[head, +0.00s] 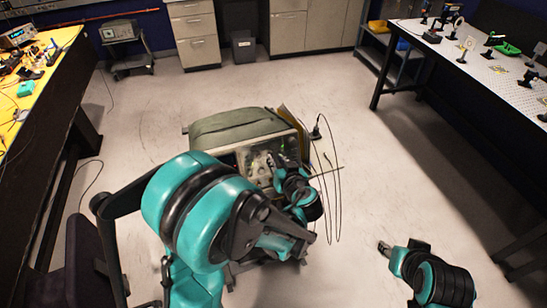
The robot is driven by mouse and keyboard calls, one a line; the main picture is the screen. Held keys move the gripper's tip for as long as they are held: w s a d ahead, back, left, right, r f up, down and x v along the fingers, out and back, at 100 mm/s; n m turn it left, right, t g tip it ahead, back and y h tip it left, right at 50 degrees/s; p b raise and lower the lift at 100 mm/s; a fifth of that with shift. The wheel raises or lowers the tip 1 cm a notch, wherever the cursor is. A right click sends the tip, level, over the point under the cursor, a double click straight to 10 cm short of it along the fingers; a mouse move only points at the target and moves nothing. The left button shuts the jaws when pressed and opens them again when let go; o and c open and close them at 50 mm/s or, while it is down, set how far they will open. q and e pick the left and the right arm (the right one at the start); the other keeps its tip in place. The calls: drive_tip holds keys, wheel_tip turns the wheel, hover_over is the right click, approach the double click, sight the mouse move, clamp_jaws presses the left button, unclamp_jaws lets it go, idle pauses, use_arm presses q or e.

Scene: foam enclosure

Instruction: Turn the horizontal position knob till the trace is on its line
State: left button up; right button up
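An oscilloscope with a grey-green top (236,127) stands on a cart in the middle of the floor. Its front panel (257,168) faces toward me and is partly covered by my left arm. A small green glow shows near the panel's right part. My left gripper (277,163) is at the panel, at the end of the teal arm. Its fingers are too small and dark to tell open from shut, or whether they touch a knob. The horizontal position knob and the trace cannot be made out. My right gripper (384,247) is at the lower right, away from the oscilloscope.
Thin black cables (332,190) hang at the oscilloscope's right side. A yellow-topped bench (45,85) is at the left, an optical table (490,75) at the right. A chair (90,265) is at the lower left. Floor between is mostly clear.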

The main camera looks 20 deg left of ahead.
sight(272, 154)
use_arm(q)
drive_tip(key=shift+x, duration=1.7)
clamp_jaws()
drive_tip(key=shift+m+b, duration=0.4)
drive_tip(key=shift+m+b, duration=0.3)
drive_tip(key=shift+m, duration=0.8)
drive_tip(key=m, duration=0.4)
drive_tip(key=shift+m+b, duration=0.3)
drive_tip(key=shift+b, duration=0.1)
drive_tip(key=m, duration=0.4)
drive_tip(key=shift+m+h+b, duration=0.3)
drive_tip(key=shift+d+m+g, duration=0.1)
drive_tip(key=shift+m+g, duration=0.2)
drive_tip(key=shift+m, duration=1.5)
